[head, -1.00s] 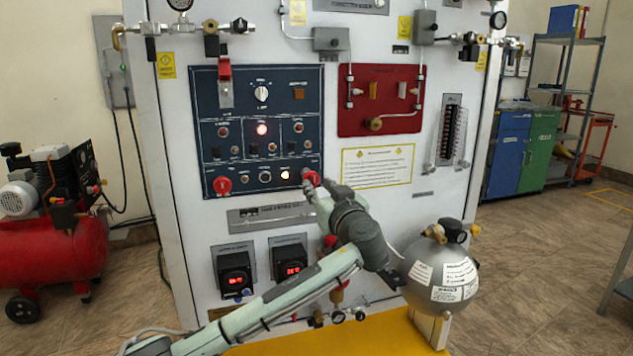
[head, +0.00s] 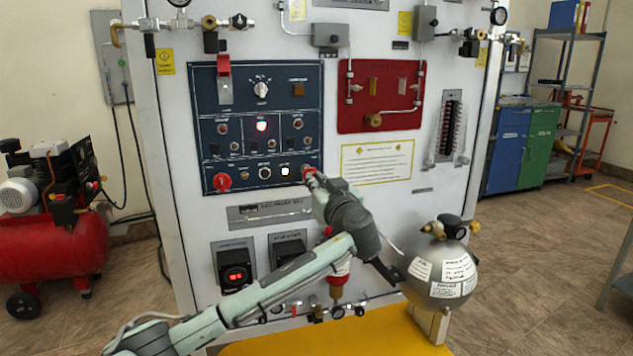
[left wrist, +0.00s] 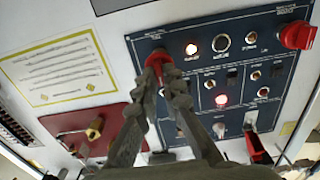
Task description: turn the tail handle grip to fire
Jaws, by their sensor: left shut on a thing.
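My left gripper (head: 309,175) reaches the lower right corner of the blue control panel (head: 240,75). It is shut on a red knob (left wrist: 160,62), which shows between the fingertips in the left wrist view. In the head view the gripper mostly covers this knob, and how far it is turned cannot be told. A second red knob (head: 222,181) is at the panel's lower left; it also shows in the left wrist view (left wrist: 298,36). The labels are too small to read, so which knob is the tail handle grip cannot be told. My right gripper is not in view.
A red panel (head: 380,98) with a brass fitting is right of the blue panel. A grey sphere (head: 440,275) stands on a yellow base (head: 350,335), close to my left arm. A red compressor (head: 50,240) stands at left.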

